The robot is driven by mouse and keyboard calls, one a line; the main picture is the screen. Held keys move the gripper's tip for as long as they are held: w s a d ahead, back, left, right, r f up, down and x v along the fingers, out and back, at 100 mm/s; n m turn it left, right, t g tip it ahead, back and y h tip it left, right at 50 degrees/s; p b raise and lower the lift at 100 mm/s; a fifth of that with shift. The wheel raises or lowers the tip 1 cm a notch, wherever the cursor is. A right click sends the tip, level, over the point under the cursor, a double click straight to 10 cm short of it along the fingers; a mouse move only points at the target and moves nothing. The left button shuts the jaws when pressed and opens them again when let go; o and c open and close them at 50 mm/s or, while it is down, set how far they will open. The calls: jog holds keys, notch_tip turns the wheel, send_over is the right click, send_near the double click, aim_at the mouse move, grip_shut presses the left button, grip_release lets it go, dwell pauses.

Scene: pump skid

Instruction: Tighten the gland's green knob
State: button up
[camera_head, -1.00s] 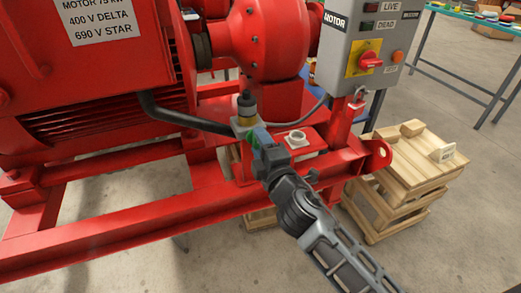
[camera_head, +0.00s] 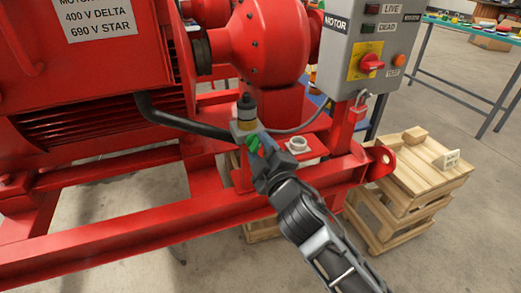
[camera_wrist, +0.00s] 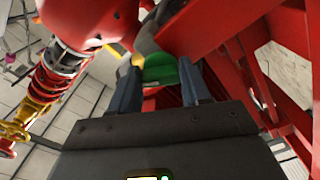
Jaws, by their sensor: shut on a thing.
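The gland (camera_head: 246,112) stands upright on the red frame, with a dark top and a yellowish band above a pale block. Its green knob (camera_head: 253,143) sticks out low on its near side. My gripper (camera_head: 262,148) reaches it from the lower right and is shut on the knob. In the wrist view the green knob (camera_wrist: 160,69) lies between my two blue-grey fingers (camera_wrist: 161,88). The knob partly hides what is behind it, and the gripper hides part of the knob in the head view.
A pale ring-shaped nut (camera_head: 297,145) sits on the red bracket just right of my gripper. A black hose (camera_head: 170,118) runs in from the left. The grey switch box (camera_head: 370,45) with a red padlock stands at right. Wooden crates (camera_head: 425,175) stand on the floor.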

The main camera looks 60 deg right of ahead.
jog(key=shift+f, duration=0.1)
jog(key=o, duration=1.1)
jog(key=shift+c, duration=0.2)
jog(key=b+v, duration=0.1)
jog(key=v, duration=0.7)
jog(key=shift+w, duration=0.1)
